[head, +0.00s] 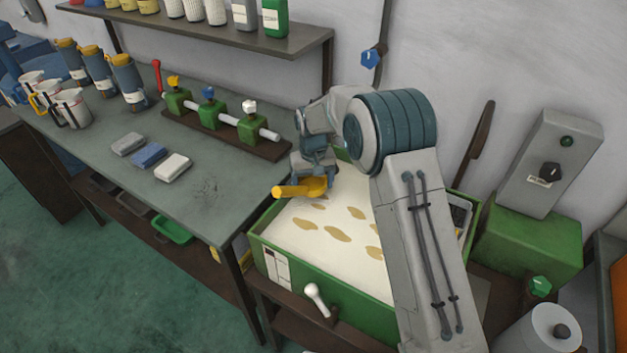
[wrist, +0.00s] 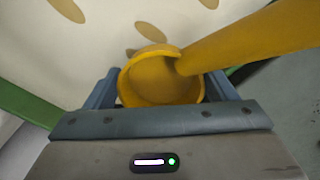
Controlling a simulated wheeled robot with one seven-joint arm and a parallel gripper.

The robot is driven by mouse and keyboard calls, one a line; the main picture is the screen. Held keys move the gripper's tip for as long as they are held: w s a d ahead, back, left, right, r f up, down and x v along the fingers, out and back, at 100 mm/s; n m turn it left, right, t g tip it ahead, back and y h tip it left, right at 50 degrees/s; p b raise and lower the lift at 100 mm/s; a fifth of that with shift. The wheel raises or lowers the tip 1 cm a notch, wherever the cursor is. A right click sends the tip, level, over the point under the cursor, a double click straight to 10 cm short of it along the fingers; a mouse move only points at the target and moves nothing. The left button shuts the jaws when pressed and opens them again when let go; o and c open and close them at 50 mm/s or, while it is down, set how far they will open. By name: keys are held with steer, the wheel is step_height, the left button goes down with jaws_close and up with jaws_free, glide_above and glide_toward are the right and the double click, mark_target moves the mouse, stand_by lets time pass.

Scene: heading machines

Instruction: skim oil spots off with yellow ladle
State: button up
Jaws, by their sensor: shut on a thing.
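The yellow ladle (head: 301,188) is in my gripper (head: 318,176) over the far left edge of the green tank (head: 345,304). In the wrist view the ladle's round cup (wrist: 158,82) sits between the blue fingers, and its handle (wrist: 255,38) runs to the upper right. My gripper is shut on the cup end. The tank is filled with pale cream liquid (head: 320,252). Several tan oil spots (head: 337,234) float on it, and some also show in the wrist view (wrist: 150,32). I cannot tell whether the ladle touches the liquid. My arm hides the tank's right part.
A grey workbench (head: 205,205) stands left of the tank, with blocks, jugs and a rack of green valves (head: 250,128). A white-knobbed lever (head: 317,299) projects at the tank's front. A grey control box (head: 550,165) stands at the right. A shelf (head: 215,28) hangs above the bench.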

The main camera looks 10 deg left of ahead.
steer(key=f, duration=0.1)
steer(key=d+f+b, duration=0.1)
steer(key=f, duration=0.1)
steer(key=f+b, duration=0.1)
steer(key=shift+s+d+f, duration=0.3)
steer(key=shift+s+d, duration=2.1)
steer(key=shift+d, duration=3.55)
steer(key=shift+s+d, duration=2)
steer(key=shift+d, duration=3.55)
step_height(320, 180, up, 12)
steer(key=p, duration=0.6)
steer(key=shift+p, duration=0.3)
